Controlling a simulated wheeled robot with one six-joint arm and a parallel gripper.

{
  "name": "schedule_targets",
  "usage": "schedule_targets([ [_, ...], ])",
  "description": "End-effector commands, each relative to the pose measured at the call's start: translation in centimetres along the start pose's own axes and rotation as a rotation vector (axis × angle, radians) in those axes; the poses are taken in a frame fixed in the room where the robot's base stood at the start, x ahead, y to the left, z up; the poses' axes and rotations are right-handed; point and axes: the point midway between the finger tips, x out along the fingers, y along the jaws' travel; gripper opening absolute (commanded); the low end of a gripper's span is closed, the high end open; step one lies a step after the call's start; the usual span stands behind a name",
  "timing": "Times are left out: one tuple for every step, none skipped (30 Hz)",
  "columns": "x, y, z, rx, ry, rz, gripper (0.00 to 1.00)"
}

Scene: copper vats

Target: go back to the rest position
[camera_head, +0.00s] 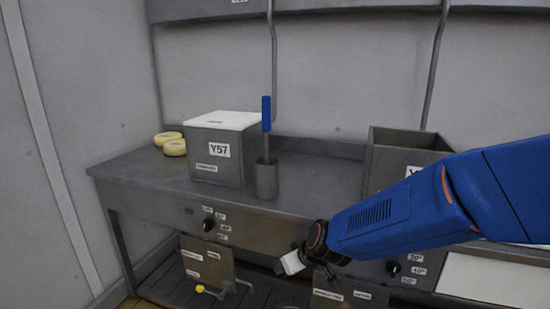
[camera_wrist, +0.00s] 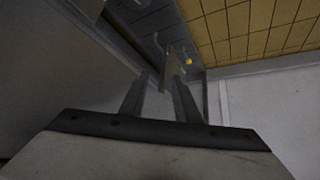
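My blue arm reaches in from the right of the head view, in front of the bench. Its end, my gripper (camera_head: 290,263), hangs low before the bench's front panel, and its fingers are hard to make out there. In the wrist view my gripper (camera_wrist: 160,80) shows two dark fingers standing apart, with nothing held between them. No separate task object is named.
The metal bench (camera_head: 130,170) carries a lidded vat marked Y57 (camera_head: 205,160), a metal cup (camera_head: 266,182) with a blue-handled tool (camera_head: 266,115), and yellow rounds (camera_head: 174,148). An open vat (camera_head: 390,160) stands partly behind my arm. Knobs (camera_head: 208,224) line the front.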

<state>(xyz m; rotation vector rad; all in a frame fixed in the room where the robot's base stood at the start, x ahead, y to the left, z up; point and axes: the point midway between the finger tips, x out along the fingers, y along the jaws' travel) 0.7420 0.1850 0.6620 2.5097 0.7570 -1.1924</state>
Motion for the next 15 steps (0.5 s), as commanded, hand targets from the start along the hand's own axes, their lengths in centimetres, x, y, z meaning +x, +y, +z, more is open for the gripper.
schedule_targets([
  [-1.7, 0.7, 0.2, 0.019, 0.002, -0.003, 0.29],
  [-2.5, 0.9, 0.4, 0.029, -0.001, -0.005, 0.29],
  [-3.7, 1.3, 0.8, 0.044, -0.006, -0.009, 0.29],
  [-4.5, 1.6, 1.0, 0.055, -0.009, -0.009, 0.29],
  [-5.4, 1.8, 1.3, 0.065, -0.013, -0.011, 0.29],
  [-6.5, 2.2, 1.7, 0.079, -0.019, -0.011, 0.29],
  [-7.3, 2.5, 2.1, 0.091, -0.024, -0.01, 0.29],
  [-8.2, 2.7, 2.5, 0.1, -0.029, -0.009, 0.29],
  [-9.3, 3.0, 3.0, 0.115, -0.037, -0.006, 0.29],
  [-10.1, 3.3, 3.5, 0.127, -0.042, -0.004, 0.29],
  [-10.9, 3.5, 3.9, 0.137, -0.05, -0.001, 0.29],
  [-12.0, 3.8, 4.6, 0.152, -0.059, 0.005, 0.29],
  [-12.8, 4.0, 5.1, 0.164, -0.065, 0.01, 0.29],
  [-13.6, 4.3, 5.6, 0.175, -0.072, 0.016, 0.29],
  [-14.6, 4.5, 6.3, 0.191, -0.082, 0.023, 0.29],
])
